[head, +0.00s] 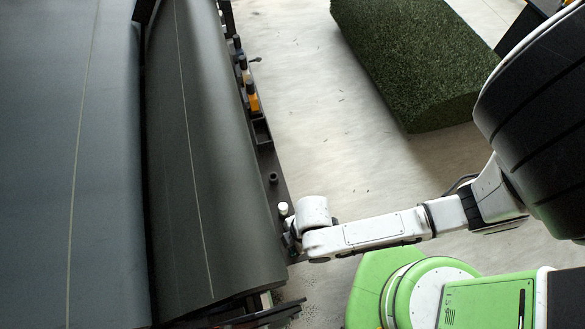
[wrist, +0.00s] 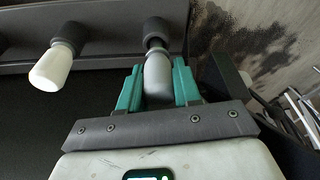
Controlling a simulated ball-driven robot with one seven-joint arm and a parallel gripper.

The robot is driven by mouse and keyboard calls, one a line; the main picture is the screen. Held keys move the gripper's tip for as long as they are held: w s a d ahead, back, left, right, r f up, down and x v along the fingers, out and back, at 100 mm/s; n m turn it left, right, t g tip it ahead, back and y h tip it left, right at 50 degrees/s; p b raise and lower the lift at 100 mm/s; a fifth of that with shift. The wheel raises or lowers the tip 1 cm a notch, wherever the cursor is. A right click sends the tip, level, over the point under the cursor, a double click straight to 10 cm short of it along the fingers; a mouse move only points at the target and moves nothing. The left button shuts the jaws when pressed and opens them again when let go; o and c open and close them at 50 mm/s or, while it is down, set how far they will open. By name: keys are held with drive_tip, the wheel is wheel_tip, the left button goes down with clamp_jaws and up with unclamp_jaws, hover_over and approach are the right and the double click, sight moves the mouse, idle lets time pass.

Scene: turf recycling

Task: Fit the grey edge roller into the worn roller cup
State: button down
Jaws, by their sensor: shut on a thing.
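In the wrist view my gripper (wrist: 158,70) has its two teal fingers shut on the grey edge roller (wrist: 157,82), one on each side. The roller points at a dark round cup (wrist: 157,29) on the rail, in line with it. A narrow dark neck shows between the roller's end and the cup. I cannot tell whether that neck is inside the cup, or how worn the cup is. In the head view my wrist is at the lower end of the rail and hides the roller and this cup.
A white roller (wrist: 50,70) sits in the neighbouring cup; it also shows in the head view (head: 283,209). A bare dark peg or cup (head: 273,178) and orange parts (head: 252,98) lie farther up the rail. A large dark sheet (head: 205,160) flanks it. A turf block (head: 410,65) lies right.

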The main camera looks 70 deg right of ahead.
drive_tip(key=shift+f+b, duration=0.7)
drive_tip(key=shift+f, duration=0.35)
drive_tip(key=c, duration=0.7)
unclamp_jaws()
drive_tip(key=shift+r, duration=0.1)
drive_tip(key=v, duration=1)
drive_tip(key=shift+s+r, duration=0.1)
drive_tip(key=shift+r, duration=0.15)
